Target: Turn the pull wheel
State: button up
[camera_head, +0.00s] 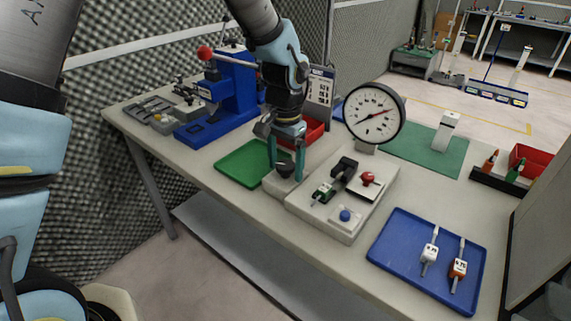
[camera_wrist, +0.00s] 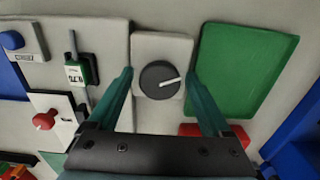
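A round black knob with a white pointer line (camera_wrist: 160,80) sits on a small light grey block (camera_wrist: 158,43); it looks like the pull wheel, though no label shows. In the head view the knob (camera_head: 285,168) is on its block (camera_head: 277,185) near the table's front edge. My gripper (camera_head: 286,171) points down over it with its two green fingers apart. In the wrist view my gripper (camera_wrist: 160,72) is open, with one finger on each side of the knob and a gap to it on both sides. The fingertips' height relative to the knob is unclear.
A green tray (camera_head: 242,163) lies left of the block. A grey panel (camera_head: 325,218) with a red knob (camera_head: 368,178) and a blue button (camera_head: 345,215) adjoins it on the right. A dial gauge (camera_head: 375,112) stands behind. A blue press (camera_head: 232,85) and blue tray (camera_head: 400,258) flank these.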

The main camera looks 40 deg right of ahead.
aim_at(285, 164)
notch_tip(285, 164, up, 11)
jog(key=shift+f+b, duration=0.1)
jog(key=shift+b, duration=1.05)
jog(key=w+a+f+n, duration=0.1)
jog(key=w+a+n, duration=0.2)
jog(key=w+a, duration=0.5)
jog(key=w+a+f+n, duration=0.1)
jog(key=w+a+n, duration=0.25)
jog(key=a, duration=0.95)
jog(key=s+a+f+n, duration=0.1)
jog(key=a+n, duration=0.1)
jog(key=a, duration=0.4)
jog(key=a+n+t, duration=0.1)
jog(key=a+n, duration=0.2)
jog(key=a, duration=0.4)
jog(key=s+a+f+n, duration=0.1)
jog(key=a+n, duration=0.1)
jog(key=a, duration=0.4)
jog(key=shift+s+a+f+n+t, duration=0.25)
jog(key=shift+s+a+f+t, duration=0.05)
jog(key=shift+s+a+f, duration=0.1)
